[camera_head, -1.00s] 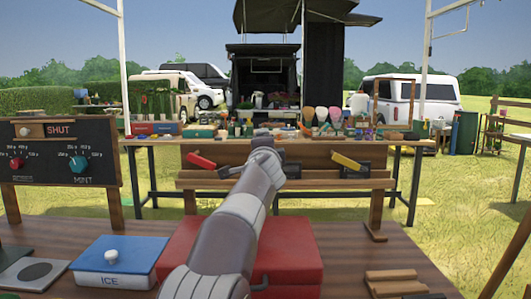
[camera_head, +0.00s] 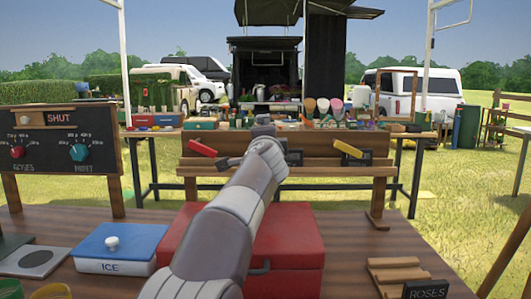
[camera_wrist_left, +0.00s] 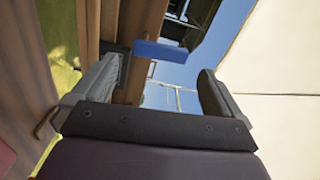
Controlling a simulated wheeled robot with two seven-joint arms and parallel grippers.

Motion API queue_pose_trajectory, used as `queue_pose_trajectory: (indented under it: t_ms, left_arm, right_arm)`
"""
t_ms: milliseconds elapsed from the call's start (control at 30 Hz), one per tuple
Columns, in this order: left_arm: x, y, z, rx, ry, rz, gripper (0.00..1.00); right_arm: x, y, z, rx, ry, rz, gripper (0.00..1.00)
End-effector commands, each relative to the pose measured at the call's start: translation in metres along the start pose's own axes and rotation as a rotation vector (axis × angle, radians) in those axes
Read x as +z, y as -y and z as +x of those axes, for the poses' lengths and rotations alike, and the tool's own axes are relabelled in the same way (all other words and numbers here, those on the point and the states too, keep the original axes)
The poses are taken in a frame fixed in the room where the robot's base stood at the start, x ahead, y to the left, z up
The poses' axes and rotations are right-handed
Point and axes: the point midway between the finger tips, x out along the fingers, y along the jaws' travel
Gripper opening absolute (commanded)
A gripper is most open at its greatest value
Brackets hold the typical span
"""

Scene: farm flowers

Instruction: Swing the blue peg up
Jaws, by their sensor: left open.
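The blue peg (camera_wrist_left: 160,50) shows in the left wrist view as a short blue bar at the wooden rack, ahead of my open fingers and in line with the gap between them. My left gripper (camera_wrist_left: 158,88) is open and empty. In the head view my left gripper (camera_head: 270,137) is at the middle of the wooden rack (camera_head: 335,171), and my arm hides the blue peg there. A red peg (camera_head: 203,148) is left of it and a yellow peg (camera_head: 347,149) right of it, both slanted. My right gripper is not in view.
On the near table stand a blue-lidded ICE box (camera_head: 115,247), a red case (camera_head: 290,248) under my arm, wooden blocks (camera_head: 397,272) and a ROSES sign (camera_head: 427,289). A dial board (camera_head: 60,150) stands at the left. A crowded table (camera_head: 420,134) is behind the rack.

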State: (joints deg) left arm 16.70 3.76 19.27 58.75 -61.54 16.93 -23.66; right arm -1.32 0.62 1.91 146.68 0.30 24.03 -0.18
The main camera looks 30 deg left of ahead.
Motion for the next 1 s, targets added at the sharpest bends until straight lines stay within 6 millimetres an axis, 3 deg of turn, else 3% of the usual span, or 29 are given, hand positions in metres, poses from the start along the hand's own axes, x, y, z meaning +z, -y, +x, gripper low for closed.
queue_pose_trajectory:
  t_ms: [100,333,900,1000]
  left_arm:
    - [0.0,-0.004,-0.036,-0.003,-0.003,-0.002,1.0]
    - [0.0,-0.001,-0.078,0.0,0.0,-0.002,1.0]
    - [0.0,-0.001,-0.084,0.0,0.0,-0.001,1.0]
    - [-0.001,0.009,-0.084,0.0,0.0,-0.002,1.0]
  right_arm:
    - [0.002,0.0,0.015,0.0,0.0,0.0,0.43]
    - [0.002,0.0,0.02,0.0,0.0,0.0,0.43]
    - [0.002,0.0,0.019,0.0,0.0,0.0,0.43]
    - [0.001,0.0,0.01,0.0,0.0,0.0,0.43]
